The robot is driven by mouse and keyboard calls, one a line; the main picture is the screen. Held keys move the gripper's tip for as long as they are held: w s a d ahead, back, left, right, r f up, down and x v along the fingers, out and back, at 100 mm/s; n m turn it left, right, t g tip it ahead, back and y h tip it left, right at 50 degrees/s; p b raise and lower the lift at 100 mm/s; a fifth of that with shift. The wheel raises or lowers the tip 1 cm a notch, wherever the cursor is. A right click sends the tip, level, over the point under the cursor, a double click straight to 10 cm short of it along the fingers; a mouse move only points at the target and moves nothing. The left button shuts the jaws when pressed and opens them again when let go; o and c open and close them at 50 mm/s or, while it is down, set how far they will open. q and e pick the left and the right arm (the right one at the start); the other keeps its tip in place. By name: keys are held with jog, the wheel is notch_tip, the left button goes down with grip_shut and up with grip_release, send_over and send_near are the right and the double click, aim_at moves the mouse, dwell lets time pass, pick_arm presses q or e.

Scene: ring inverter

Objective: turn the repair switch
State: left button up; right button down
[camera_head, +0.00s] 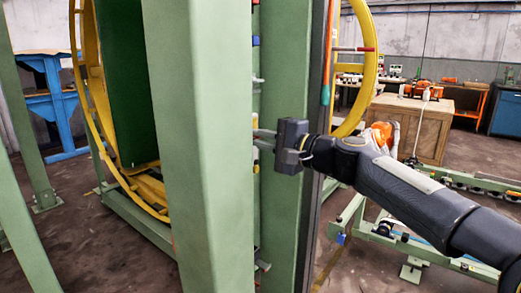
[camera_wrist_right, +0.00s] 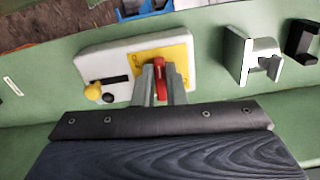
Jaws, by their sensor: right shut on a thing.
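The repair switch is a red handle (camera_wrist_right: 160,78) on a yellow plate (camera_wrist_right: 180,55), set in a pale box (camera_wrist_right: 205,77) on the green machine frame in the right wrist view. My right gripper (camera_head: 256,140) reaches in from the right in the head view, at the inner side of a green post. In the right wrist view its two grey fingers are on either side of the red handle and shut on it. The handle looks roughly in line with the fingers. In the head view the switch box is hidden behind the green post. My left gripper is not in view.
Beside the switch on the box are a dark slot and yellow and black knobs (camera_wrist_right: 92,92). A grey bracket (camera_wrist_right: 237,54) stands to its right. Green posts (camera_head: 205,150) stand close to my right gripper. A yellow ring (camera_head: 366,70) is behind, with a wooden crate (camera_head: 410,125) farther right.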

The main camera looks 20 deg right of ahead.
jog(key=shift+f+n+b, duration=0.15)
jog(key=shift+n+b, duration=0.3)
jog(key=shift+n, duration=0.15)
jog(key=c, duration=1.5)
grip_release()
jog(key=v, duration=0.7)
jog(key=shift+s+d, duration=0.25)
jog(key=shift+s, duration=0.1)
